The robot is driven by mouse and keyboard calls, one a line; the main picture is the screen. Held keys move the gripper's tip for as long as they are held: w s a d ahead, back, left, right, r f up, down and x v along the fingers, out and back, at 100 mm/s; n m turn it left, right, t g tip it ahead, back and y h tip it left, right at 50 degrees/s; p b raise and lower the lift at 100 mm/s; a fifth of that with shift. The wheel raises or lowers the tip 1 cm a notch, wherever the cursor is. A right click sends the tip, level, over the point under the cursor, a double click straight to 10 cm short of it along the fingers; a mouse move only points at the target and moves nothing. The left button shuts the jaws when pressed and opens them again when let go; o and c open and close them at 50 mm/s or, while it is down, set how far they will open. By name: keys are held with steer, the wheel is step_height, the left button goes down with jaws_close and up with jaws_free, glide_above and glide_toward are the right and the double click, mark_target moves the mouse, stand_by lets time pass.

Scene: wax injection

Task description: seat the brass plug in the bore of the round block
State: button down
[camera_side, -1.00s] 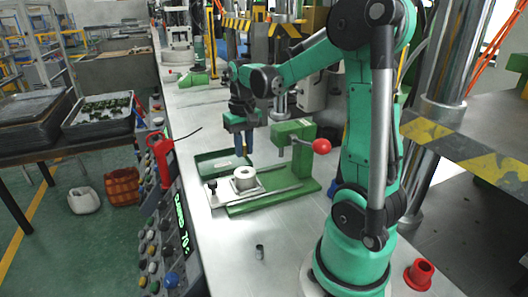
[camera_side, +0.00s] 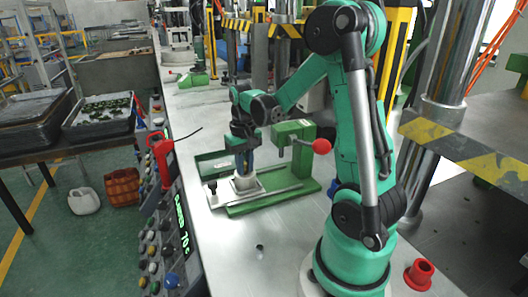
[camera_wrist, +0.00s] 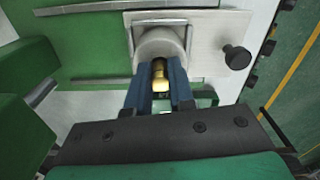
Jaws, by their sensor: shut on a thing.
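The pale round block (camera_side: 245,184) sits on a metal plate on the green fixture. It also shows in the wrist view (camera_wrist: 158,40), just beyond my fingertips. My gripper (camera_side: 244,170) points down directly over the block, its blue fingers close to the block's top. In the wrist view my gripper (camera_wrist: 160,66) is shut on the brass plug (camera_wrist: 160,80), which shows as a gold strip between the fingers. The fingers hide the plug in the side view. The plug's lower end and the bore are hidden, so I cannot tell whether the plug has entered the bore.
The green fixture (camera_side: 240,210) carries an upright green post (camera_side: 293,132) with a red knob (camera_side: 321,146) right of my gripper. A black knob (camera_wrist: 235,57) stands beside the block. A small dark spot (camera_side: 260,248) marks the clear bench front.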

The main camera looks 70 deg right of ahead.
mark_target(245, 163)
steer(key=shift+f, duration=0.45)
steer(key=c, duration=0.8)
jaws_free()
steer(key=shift+o, duration=0.2)
step_height(245, 163, up, 13)
steer(key=a+f+n+t, duration=0.2)
steer(key=a+n+t, duration=0.1)
steer(key=a, duration=0.6)
steer(key=a+f+n+t, duration=0.2)
steer(key=a+n+t, duration=0.2)
steer(key=a, duration=0.5)
steer(key=shift+f, duration=0.25)
steer(key=shift+s, duration=0.1)
